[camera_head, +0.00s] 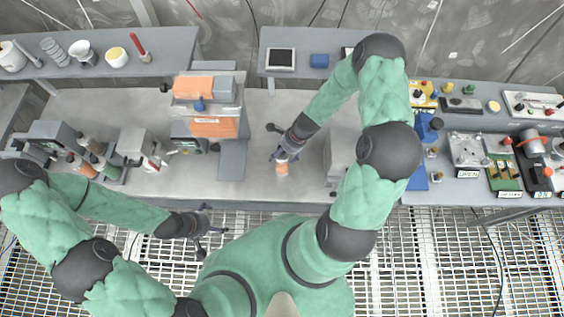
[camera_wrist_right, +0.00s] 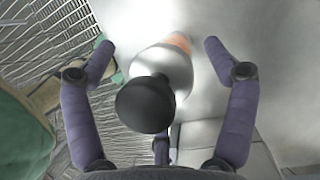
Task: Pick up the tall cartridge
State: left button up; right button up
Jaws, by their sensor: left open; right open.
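A pale cartridge-like item with an orange end and a dark rounded end (camera_wrist_right: 146,103) stands between the spread fingers of my right gripper (camera_wrist_right: 158,46) in the right wrist view, with the dark end nearest the camera. I cannot see a finger touching it. In the head view its orange part (camera_head: 282,169) shows on the grey bench by my right gripper (camera_head: 280,146), which is open. My left gripper (camera_head: 209,230) is open and empty over the grated floor, in front of the bench edge.
The grey bench (camera_head: 110,103) spans the middle. An orange-and-grey unit (camera_head: 213,128) stands left of my right gripper, with several bottles (camera_head: 84,165) farther left. A grey box (camera_head: 340,155) stands to the right. Shelves at the back and a crowded right side hold small parts.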

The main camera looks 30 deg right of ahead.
jog(key=shift+s, duration=0.15)
jog(key=c, duration=1.7)
jog(key=shift+r, duration=0.1)
